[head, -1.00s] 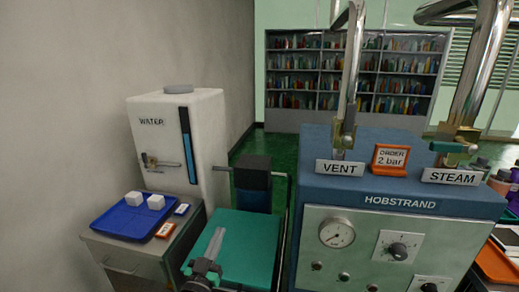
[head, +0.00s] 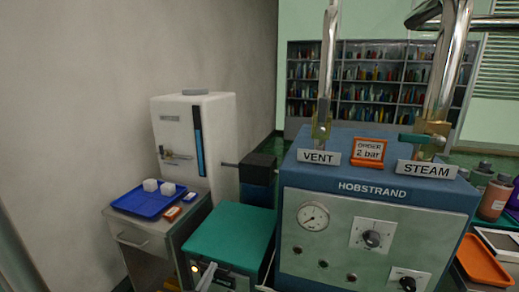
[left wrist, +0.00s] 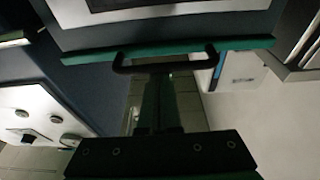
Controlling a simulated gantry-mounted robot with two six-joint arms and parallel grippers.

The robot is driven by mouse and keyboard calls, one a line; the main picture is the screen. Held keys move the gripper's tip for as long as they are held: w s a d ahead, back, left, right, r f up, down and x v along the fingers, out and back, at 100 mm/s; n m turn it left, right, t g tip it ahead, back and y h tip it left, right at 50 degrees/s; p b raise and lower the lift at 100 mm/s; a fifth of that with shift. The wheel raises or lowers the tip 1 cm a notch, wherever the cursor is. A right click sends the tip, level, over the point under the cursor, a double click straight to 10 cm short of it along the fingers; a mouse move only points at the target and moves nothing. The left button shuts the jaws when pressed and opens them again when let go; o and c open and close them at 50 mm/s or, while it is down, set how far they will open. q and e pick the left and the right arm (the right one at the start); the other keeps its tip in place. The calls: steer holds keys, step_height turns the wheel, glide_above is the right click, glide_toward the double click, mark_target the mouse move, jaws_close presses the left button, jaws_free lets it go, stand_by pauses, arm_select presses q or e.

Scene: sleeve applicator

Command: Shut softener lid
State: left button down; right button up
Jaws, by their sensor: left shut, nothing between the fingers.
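The teal lid (head: 228,236) lies over the grey box (head: 212,277), left of the blue machine. It looks nearly flat; I cannot tell if it is fully down. In the left wrist view, a teal edge (left wrist: 90,57) carries a black bar handle (left wrist: 165,68). My left gripper (left wrist: 158,85) is shut and empty, its fingers pointing at this handle; I cannot tell if they touch it. In the head view, my left gripper (head: 206,274) shows only in part at the bottom edge, in front of the box. My right gripper is out of view.
The blue machine (head: 375,180) with a gauge and knobs stands close to the right. At left a cabinet (head: 140,238) bears a blue tray (head: 135,208) with white cubes. A white water tank (head: 218,140) stands behind. A dark block (head: 258,175) stands behind the lid.

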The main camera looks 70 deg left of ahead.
arm_select(q)
steer(key=f, duration=0.3)
steer(key=shift+s+g, duration=0.2)
steer(key=shift+g, duration=0.1)
steer(key=shift+r, duration=0.1)
step_height(320, 180, up, 7)
steer(key=p, duration=0.5)
steer(key=s+d+f+b, duration=0.2)
steer(key=s+d+f, duration=0.2)
steer(key=f, duration=0.4)
steer(key=shift+d+t, duration=0.4)
steer(key=shift+d, duration=0.45)
